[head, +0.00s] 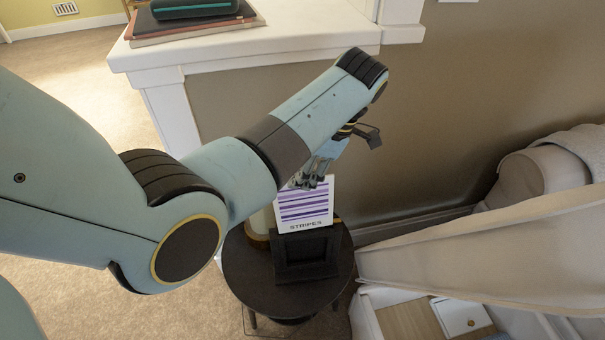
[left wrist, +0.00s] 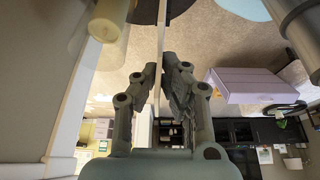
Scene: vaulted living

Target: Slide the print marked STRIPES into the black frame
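The STRIPES print (head: 304,207) is a white card with purple stripes and its name along the bottom. It stands nearly upright in the head view, with its lower edge close to the top of the black frame (head: 306,270). I cannot tell whether the edge has entered the frame. The frame stands on a small round dark table (head: 246,275). My left gripper (head: 314,180) is shut on the print's top edge. In the left wrist view, the print (left wrist: 159,45) shows as a thin pale strip between the fingers of my left gripper (left wrist: 161,72). My right gripper is out of view.
A pale cylindrical object (head: 261,228) is behind the print's left side. A white ledge (head: 290,30) with books on it is at the back. A beige draped seat (head: 480,245) is close on the right. Carpet lies open to the left of the table.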

